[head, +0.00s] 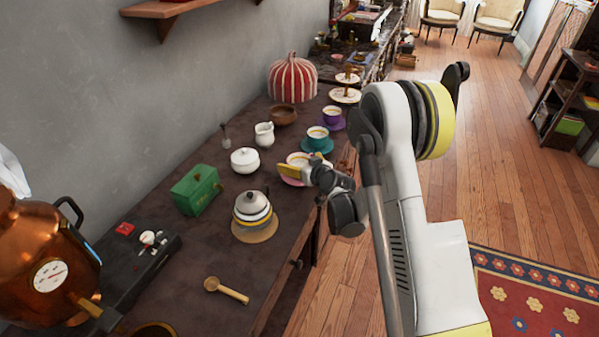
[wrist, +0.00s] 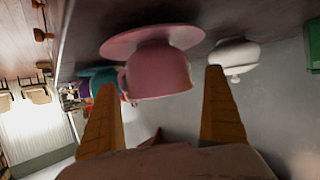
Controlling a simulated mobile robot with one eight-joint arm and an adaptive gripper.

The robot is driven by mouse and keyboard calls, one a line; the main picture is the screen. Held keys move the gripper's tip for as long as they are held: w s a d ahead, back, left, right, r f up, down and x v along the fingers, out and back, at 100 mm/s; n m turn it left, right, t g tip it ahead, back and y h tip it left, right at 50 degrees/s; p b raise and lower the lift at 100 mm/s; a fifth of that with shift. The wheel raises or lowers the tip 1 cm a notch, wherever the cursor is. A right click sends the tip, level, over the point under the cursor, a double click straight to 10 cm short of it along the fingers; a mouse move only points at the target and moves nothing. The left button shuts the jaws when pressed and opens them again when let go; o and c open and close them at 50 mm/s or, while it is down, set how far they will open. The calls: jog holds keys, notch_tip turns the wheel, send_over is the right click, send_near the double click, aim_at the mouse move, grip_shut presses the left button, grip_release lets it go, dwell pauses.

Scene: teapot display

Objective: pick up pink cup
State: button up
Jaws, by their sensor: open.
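The pink cup (wrist: 158,72) sits on its pink saucer (wrist: 125,42) in the wrist view, which appears upside down. In the head view the cup (head: 297,157) is partly hidden by my gripper (head: 284,170), and the saucer's edge (head: 289,182) shows below it. My gripper (wrist: 160,80) is open, with one yellow finger on each side of the cup in the wrist view. The fingers do not visibly touch it. I cannot tell how far the cup lies between them.
A teal cup (head: 318,133) and purple cup (head: 332,114) stand behind. A white lidded pot (head: 245,160) and creamer (head: 264,133) are left. A striped pot (head: 252,212), green box (head: 196,189) and wooden spoon (head: 227,290) are nearer. The table's front edge is close on the right.

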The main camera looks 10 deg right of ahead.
jog(key=shift+w, duration=0.2)
jog(key=c, duration=1.3)
jog(key=shift+c, duration=0.2)
